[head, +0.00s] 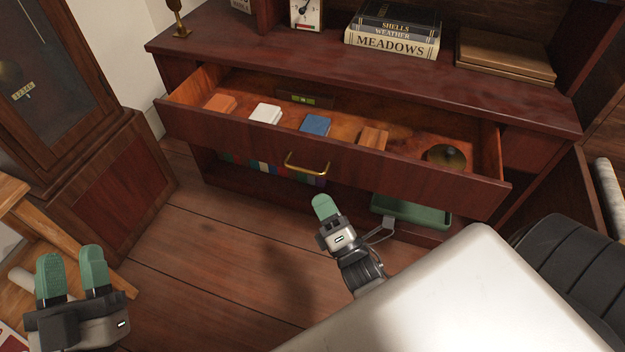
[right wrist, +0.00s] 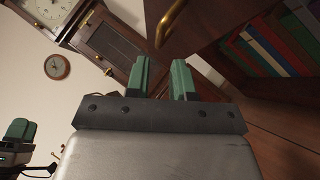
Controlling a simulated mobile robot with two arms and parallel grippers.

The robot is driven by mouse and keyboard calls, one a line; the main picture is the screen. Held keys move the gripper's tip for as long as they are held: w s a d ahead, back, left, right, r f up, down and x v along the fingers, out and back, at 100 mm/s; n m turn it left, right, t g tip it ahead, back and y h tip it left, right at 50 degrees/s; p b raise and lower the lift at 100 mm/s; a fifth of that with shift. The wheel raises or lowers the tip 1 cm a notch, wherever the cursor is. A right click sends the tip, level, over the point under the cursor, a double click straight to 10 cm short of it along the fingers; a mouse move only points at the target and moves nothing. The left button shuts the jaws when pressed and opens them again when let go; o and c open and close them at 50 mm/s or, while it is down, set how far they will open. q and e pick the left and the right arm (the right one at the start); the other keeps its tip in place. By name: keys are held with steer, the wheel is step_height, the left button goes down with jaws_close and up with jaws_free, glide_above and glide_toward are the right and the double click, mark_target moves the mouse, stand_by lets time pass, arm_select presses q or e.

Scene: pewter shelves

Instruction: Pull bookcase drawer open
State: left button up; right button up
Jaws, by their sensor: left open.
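The bookcase drawer (head: 235,143) is pulled out, with its inside showing from above. Its brass handle (head: 306,171) is on the middle of the front, and also shows at the top of the right wrist view (right wrist: 171,20). My right gripper (head: 325,208) is below and slightly right of the handle, apart from it. In the right wrist view its green fingers (right wrist: 162,82) are spread with nothing between them. My left gripper (head: 72,274) is open and empty at the lower left, far from the drawer.
The drawer holds an orange block (head: 220,103), a white stack (head: 265,113), a blue block (head: 316,125), a wooden block (head: 373,138) and a round brass piece (head: 447,157). A green tray (head: 412,211) sits on the low shelf. A tall clock (head: 110,190) stands left. Floor before the drawer is clear.

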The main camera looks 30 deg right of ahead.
steer(key=shift+v, duration=1.3)
